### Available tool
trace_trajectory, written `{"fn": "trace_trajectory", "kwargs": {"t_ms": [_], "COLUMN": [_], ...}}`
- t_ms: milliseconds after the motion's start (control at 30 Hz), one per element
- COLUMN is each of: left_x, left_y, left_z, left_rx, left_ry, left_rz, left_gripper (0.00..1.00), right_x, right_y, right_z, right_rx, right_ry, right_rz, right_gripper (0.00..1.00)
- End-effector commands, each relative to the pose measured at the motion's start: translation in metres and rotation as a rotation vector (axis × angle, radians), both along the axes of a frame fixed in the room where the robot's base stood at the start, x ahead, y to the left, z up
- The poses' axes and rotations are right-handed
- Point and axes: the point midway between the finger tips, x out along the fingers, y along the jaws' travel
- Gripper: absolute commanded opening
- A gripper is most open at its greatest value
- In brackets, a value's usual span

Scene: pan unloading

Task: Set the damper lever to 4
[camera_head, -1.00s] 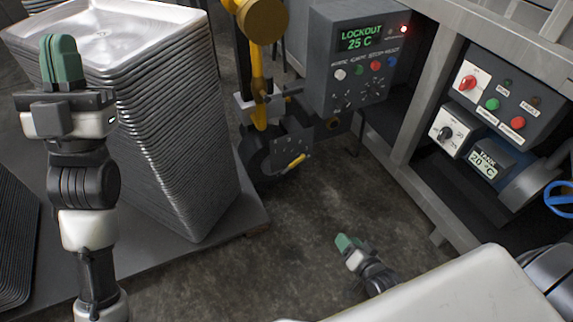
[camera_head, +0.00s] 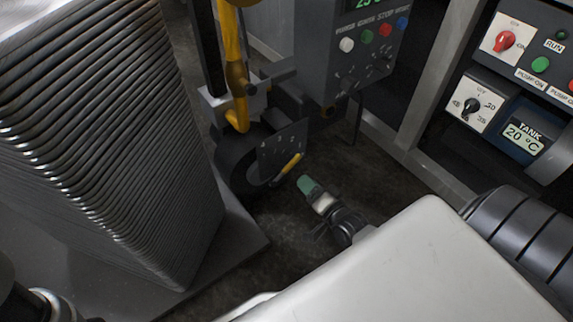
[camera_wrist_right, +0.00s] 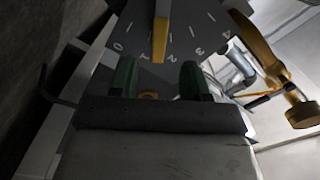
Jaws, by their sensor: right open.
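The damper lever (camera_head: 291,166) is a yellow bar in front of a dark plate with a number scale (camera_head: 272,150), low behind the tall tray stack. In the right wrist view the lever (camera_wrist_right: 161,38) points down at the scale (camera_wrist_right: 205,30), marked 0 to 4, with its tip between the 1 and the 2. My right gripper (camera_head: 307,186) has green fingertips and is just short of the lever in the head view. In the wrist view its two fingers (camera_wrist_right: 159,80) are apart, one on each side below the lever tip, with nothing between them.
A tall stack of metal trays (camera_head: 110,150) stands at left on a platform. A grey control box (camera_head: 350,60) hangs above and right of the scale. A panel with a tank display (camera_head: 523,138) is at right. Dark floor lies around my right gripper.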

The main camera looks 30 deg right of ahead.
Motion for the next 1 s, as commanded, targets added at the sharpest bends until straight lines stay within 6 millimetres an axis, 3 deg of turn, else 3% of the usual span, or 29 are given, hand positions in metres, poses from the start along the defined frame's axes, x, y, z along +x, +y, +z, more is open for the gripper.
{"fn": "trace_trajectory", "kwargs": {"t_ms": [167,400,600,867,1000], "left_x": [-0.014,-0.012,-0.012,-0.012,-0.012], "left_y": [-0.001,-0.001,-0.001,-0.001,-0.001], "left_z": [-0.009,-0.030,-0.035,-0.034,-0.034], "left_rx": [0.002,0.003,0.003,0.003,0.003], "left_ry": [-0.046,-0.039,-0.038,-0.039,-0.039], "left_rz": [0.002,0.002,0.002,0.002,0.002], "left_gripper": [0.00,0.00,0.00,0.00,0.00], "right_x": [0.037,0.074,0.086,0.087,0.087], "right_y": [0.003,0.006,0.007,0.007,0.007], "right_z": [-0.004,-0.003,-0.001,0.000,0.000], "right_rx": [0.000,-0.001,-0.001,-0.001,-0.001], "right_ry": [-0.006,-0.004,0.000,0.001,0.000], "right_rz": [-0.001,0.000,0.000,-0.001,0.000], "right_gripper": [0.47,0.47,0.47,0.47,0.25]}}
